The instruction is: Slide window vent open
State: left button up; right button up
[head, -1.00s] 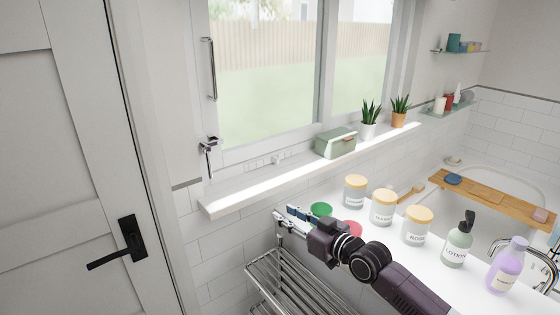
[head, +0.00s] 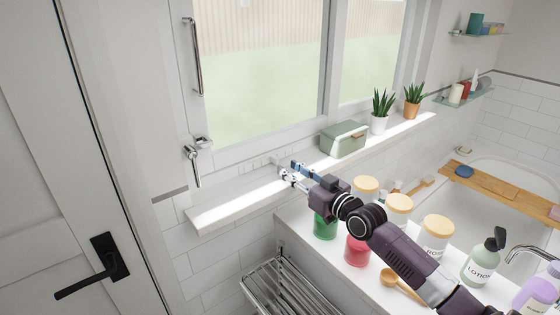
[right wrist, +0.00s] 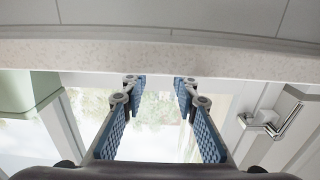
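The window (head: 260,70) has a pale frame. A small light fitting, perhaps the vent slider, sits low on the frame (head: 275,160), just behind my right gripper's tips; its state is too small to tell. My right gripper (head: 291,174) is over the sill, its fingertips near the lower frame. In the right wrist view its two blue-padded fingers (right wrist: 158,95) are apart with nothing between them. A silver latch (head: 197,150) and a vertical bar handle (head: 197,60) are on the left of the frame. My left gripper is not in view.
On the white sill (head: 235,203) stand a green box (head: 343,138) and two potted plants (head: 381,110), right of my gripper. Several jars and bottles, including a red jar (head: 357,249), stand on the ledge below my right arm. A metal rack (head: 290,290) is below.

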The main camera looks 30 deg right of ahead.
aim_at(278, 162)
jog(key=w, duration=0.4)
jog(key=shift+w+a, duration=0.15)
jog(key=shift+w, duration=0.65)
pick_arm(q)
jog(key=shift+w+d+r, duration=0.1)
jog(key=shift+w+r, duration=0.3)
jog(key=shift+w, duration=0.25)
pick_arm(e)
jog(key=shift+a, duration=0.1)
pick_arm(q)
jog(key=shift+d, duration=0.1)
pick_arm(e)
jog(key=shift+c, duration=0.6)
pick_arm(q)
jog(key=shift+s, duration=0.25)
pick_arm(e)
grip_shut()
